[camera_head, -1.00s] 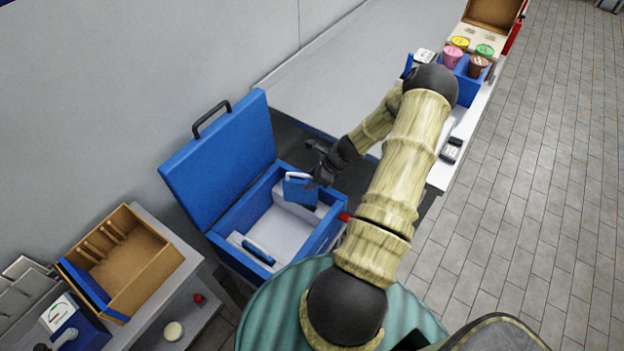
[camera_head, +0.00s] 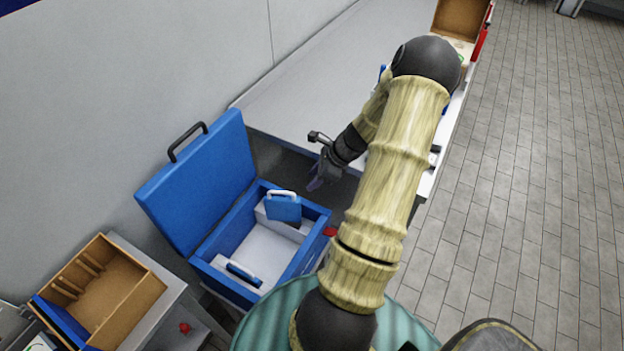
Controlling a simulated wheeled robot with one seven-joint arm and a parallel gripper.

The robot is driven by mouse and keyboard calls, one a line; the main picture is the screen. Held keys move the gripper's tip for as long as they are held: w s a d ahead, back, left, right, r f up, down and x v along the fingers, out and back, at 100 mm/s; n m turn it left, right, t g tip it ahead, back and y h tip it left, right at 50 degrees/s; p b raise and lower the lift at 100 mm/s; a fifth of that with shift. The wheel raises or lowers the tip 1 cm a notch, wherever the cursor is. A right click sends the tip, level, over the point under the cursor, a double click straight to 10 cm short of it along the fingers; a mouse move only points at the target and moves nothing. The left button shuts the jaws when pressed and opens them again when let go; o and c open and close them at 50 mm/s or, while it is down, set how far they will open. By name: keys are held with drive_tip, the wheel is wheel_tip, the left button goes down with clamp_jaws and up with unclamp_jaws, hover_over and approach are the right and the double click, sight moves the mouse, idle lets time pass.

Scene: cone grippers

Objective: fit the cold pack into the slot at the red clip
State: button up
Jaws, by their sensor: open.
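A blue cold pack (camera_head: 284,208) with a white handle stands at the far wall of the open blue cooler box (camera_head: 207,265), at a white block with a dark slot. Its broad blue face shows above the block; how deep it sits I cannot tell. The red clip (camera_head: 330,232) is on the cooler's right outer side, close to this pack. A second blue pack (camera_head: 242,273) sits low in the near-left white block. My gripper (camera_head: 318,178) is open and empty, above and right of the first pack, apart from it.
The cooler's blue lid (camera_head: 200,180) stands open at the left. A grey table (camera_head: 310,85) lies beyond my gripper. A wooden box (camera_head: 110,292) on a grey stand is at lower left. My arm covers part of the table and its goods.

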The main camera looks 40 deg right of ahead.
idle(0.6)
drive_tip(key=s+a+r+n+h, duration=0.1)
drive_tip(key=s+a+r+n, duration=0.1)
drive_tip(key=a+r+n, duration=0.3)
drive_tip(key=s+a+r+n+g+h, duration=0.1)
drive_tip(key=a+r+n, duration=0.5)
drive_tip(key=a+n, duration=0.7)
drive_tip(key=s+a+r+n+g+h, duration=0.1)
drive_tip(key=s+a+r+n, duration=0.3)
drive_tip(key=a+n, duration=0.5)
drive_tip(key=shift+a+r+n+h, duration=0.3)
drive_tip(key=shift+a+r+h, duration=0.15)
drive_tip(key=shift+r+h, duration=0.3)
drive_tip(key=shift+r, duration=0.15)
drive_tip(key=shift+r+p, duration=0.75)
drive_tip(key=shift+p, duration=0.1)
